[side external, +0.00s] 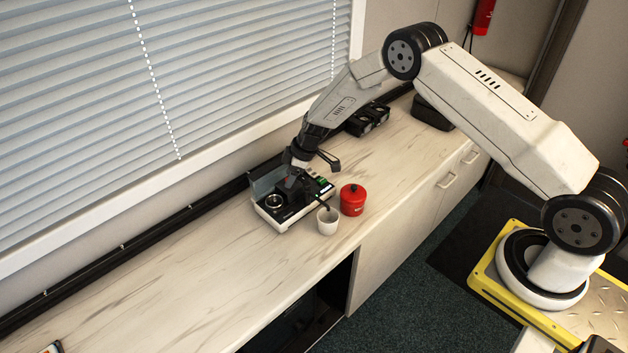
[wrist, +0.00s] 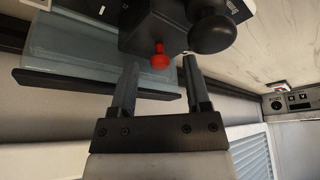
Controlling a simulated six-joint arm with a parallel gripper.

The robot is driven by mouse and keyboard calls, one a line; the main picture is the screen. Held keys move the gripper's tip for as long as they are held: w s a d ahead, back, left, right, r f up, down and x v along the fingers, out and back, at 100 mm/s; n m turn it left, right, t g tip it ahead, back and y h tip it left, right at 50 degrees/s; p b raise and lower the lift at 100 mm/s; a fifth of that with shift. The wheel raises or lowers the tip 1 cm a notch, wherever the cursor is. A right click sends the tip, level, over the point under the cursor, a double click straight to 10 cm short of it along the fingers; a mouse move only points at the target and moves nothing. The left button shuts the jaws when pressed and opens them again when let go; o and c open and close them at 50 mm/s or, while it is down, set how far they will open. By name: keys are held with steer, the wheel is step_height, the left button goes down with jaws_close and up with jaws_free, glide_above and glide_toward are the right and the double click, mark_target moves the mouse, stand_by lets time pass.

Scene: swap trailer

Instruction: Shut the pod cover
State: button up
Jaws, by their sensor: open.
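A small white-and-black machine (side external: 284,222) sits on the counter, with a round metal-rimmed opening on its left part. A translucent grey-blue panel (side external: 266,182) stands upright along its back; it also shows in the wrist view (wrist: 75,40). I cannot tell for sure which part is the pod cover. In the wrist view a dark block (wrist: 143,38) carries a small red knob (wrist: 159,58), beside a larger black round knob (wrist: 212,35). My gripper (wrist: 161,64) is open, with the red knob between or just beyond its fingertips. Contact cannot be told. In the side view my gripper (side external: 294,177) is low over the machine.
A white cup (side external: 327,221) stands in front of the machine, and a red lidded canister (side external: 353,200) is to its right. Black boxes (side external: 367,119) stand farther back along the wall. The counter to the left is mostly clear. Window blinds (side external: 150,90) line the wall behind.

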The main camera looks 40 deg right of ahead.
steer(key=shift+c, duration=0.2)
jaws_close()
stand_by(1.3)
